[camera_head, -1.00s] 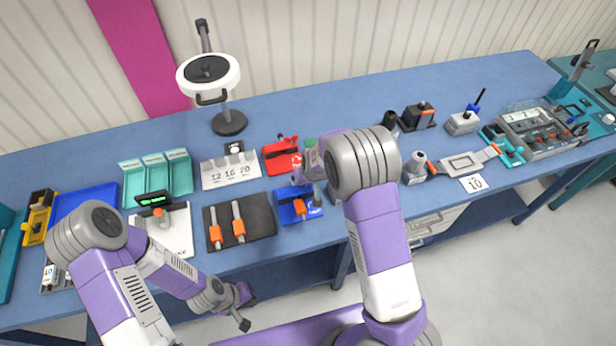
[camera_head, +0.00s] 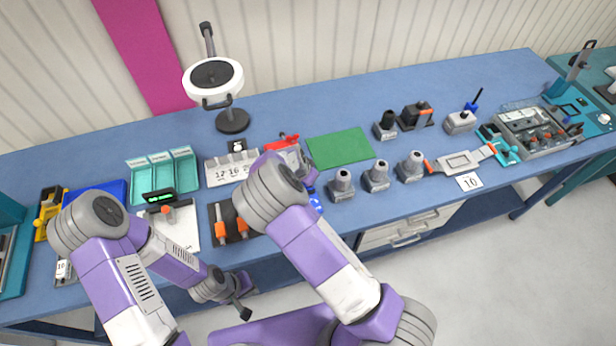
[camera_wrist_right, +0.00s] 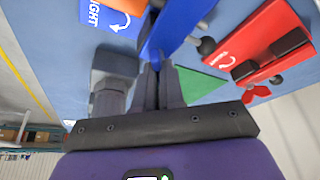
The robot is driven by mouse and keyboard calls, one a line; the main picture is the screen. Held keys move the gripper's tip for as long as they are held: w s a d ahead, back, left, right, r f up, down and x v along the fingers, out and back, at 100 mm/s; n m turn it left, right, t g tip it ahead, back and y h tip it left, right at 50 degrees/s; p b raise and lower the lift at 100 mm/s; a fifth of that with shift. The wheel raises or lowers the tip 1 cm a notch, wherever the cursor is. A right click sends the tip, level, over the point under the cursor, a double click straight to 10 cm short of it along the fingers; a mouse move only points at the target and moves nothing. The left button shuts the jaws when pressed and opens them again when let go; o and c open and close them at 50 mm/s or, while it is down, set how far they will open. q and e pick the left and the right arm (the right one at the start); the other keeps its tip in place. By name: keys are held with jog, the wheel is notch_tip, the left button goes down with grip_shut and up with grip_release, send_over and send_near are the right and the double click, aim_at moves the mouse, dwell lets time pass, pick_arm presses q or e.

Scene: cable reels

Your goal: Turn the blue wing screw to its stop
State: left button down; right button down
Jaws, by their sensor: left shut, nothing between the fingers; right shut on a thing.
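A blue fixture (camera_head: 316,203) lies at the front of the bench, mostly hidden behind my right arm in the head view. In the right wrist view its blue body (camera_wrist_right: 178,28) carries white lettering, a curved arrow and an orange part (camera_wrist_right: 112,66). My right gripper (camera_wrist_right: 157,88) is shut on the blue wing screw (camera_wrist_right: 155,62) beside that body. Only a little of the screw shows between the fingertips, so its turn angle cannot be told. My left gripper (camera_head: 242,302) is shut and empty, hanging low in front of the bench edge, away from the fixture.
A red fixture (camera_wrist_right: 262,50) with a red wing screw (camera_wrist_right: 254,93) stands near the blue one. A green mat (camera_head: 340,148) is bare. Several grey holders (camera_head: 376,177) stand to the right. A dark mat with orange-handled tools (camera_head: 221,231) lies to the left.

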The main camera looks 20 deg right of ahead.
jog(key=m, duration=0.1)
jog(key=m+g, duration=0.1)
jog(key=m+b, duration=0.1)
jog(key=shift+f+m+h, duration=0.25)
jog(key=shift+m+h, duration=0.05)
jog(key=shift+m, duration=0.1)
jog(key=shift+a+m+g+b, duration=0.1)
jog(key=shift+m+g+b, duration=0.75)
jog(key=shift+m, duration=0.95)
jog(key=c, duration=1.2)
grip_release()
jog(key=shift+c, duration=0.2)
jog(key=shift+r, duration=0.1)
jog(key=shift+w, duration=0.1)
jog(key=shift+a+r, duration=0.1)
jog(key=shift+r, duration=0.2)
jog(key=v, duration=0.7)
jog(key=shift+b, duration=0.3)
jog(key=shift+a, duration=0.1)
